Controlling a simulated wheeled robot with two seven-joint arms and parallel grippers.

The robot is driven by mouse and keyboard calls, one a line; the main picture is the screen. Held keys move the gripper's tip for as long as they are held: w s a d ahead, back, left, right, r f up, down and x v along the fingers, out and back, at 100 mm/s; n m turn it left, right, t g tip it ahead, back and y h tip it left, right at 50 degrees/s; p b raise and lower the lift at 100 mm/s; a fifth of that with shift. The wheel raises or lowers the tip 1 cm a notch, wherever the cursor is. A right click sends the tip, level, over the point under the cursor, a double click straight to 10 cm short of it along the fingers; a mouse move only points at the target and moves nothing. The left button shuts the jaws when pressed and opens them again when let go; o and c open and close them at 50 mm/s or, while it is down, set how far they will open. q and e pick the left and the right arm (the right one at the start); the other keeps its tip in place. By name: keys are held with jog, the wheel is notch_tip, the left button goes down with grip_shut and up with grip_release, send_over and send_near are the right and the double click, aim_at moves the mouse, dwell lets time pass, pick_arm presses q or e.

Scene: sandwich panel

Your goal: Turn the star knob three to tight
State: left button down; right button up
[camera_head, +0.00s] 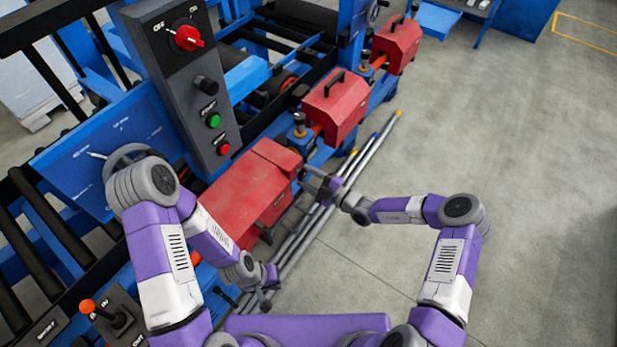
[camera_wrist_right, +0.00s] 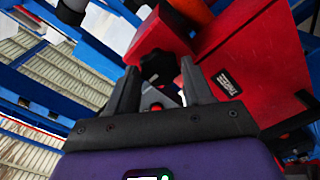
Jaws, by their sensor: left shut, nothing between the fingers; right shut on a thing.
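In the right wrist view a black star knob (camera_wrist_right: 158,66) sits on the red housing, between the fingertips of my right gripper (camera_wrist_right: 160,78). The gripper is shut on it; the knob's exact angle is hard to read. In the head view my right gripper (camera_head: 322,186) reaches the right end of the nearest red housing (camera_head: 245,190), and the knob cannot be made out there. My left gripper (camera_head: 268,287) is shut and empty, low in front of the same housing, apart from it.
Two more red housings, one in the middle (camera_head: 335,108) and one farther back (camera_head: 397,42), line the blue machine. A grey control panel (camera_head: 185,85) with a red switch and buttons stands at the left. Metal bars (camera_head: 340,190) lie along the machine's foot. The floor (camera_head: 530,190) at right is clear.

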dwell(0.3)
jog(key=o, duration=1)
jog(key=v, duration=0.7)
jog(key=shift+s+d, duration=0.2)
jog(key=shift+d, duration=0.05)
